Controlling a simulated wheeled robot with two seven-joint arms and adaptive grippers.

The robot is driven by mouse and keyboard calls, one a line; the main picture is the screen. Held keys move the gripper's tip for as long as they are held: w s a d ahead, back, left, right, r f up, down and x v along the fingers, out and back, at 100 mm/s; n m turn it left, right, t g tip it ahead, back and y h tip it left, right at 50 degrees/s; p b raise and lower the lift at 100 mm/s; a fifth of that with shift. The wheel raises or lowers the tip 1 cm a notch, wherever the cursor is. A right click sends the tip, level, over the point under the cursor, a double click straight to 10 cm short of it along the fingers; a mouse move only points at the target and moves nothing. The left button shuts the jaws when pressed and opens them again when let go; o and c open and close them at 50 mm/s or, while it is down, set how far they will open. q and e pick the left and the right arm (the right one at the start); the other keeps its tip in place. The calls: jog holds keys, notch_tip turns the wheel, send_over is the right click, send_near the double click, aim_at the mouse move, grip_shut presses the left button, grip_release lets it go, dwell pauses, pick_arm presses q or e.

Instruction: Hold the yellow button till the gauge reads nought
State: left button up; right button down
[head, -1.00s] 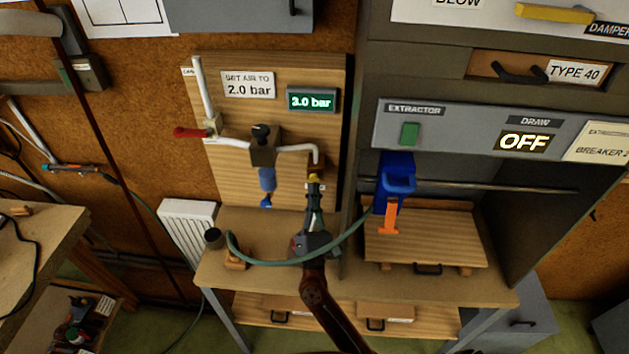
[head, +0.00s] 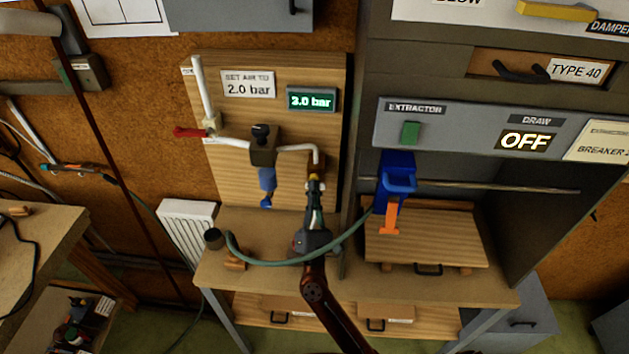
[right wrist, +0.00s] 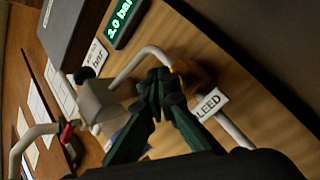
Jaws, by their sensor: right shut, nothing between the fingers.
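The yellow button (head: 314,177) is on the bleed fitting at the end of the white pipe, mostly hidden by my right gripper (head: 315,188). In the right wrist view, the shut, empty fingertips (right wrist: 160,80) are at the yellow-brown bleed fitting (right wrist: 198,78), beside a "BLEED" label (right wrist: 209,104). They look to be against the button, but contact is hidden. My left gripper is not in view.
A "SET AIR TO 2.0 bar" sign (head: 248,84) is left of the gauge. A red-handled valve (head: 192,132) and a regulator with a blue bowl (head: 266,180) share the board. A green hose (head: 290,262) crosses near my right arm.

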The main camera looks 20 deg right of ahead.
jog(key=shift+w+d+r, duration=0.2)
jog(key=shift+w+d, duration=0.05)
jog(key=shift+w, duration=0.3)
dwell(1.0)
jog(key=shift+f, duration=0.1)
dwell(2.7)
jog(key=shift+f+b, duration=0.1)
jog(key=shift+b, duration=0.2)
jog(key=shift+s+f, duration=0.25)
jog(key=shift+s, duration=0.05)
jog(key=shift+s+r, duration=0.1)
jog(key=shift+s, duration=0.45)
jog(key=s+a, duration=0.1)
jog(key=s, duration=0.2)
jog(key=s+a+b, duration=0.1)
jog(key=shift+s+a, duration=0.2)
jog(key=shift+a, duration=0.15)
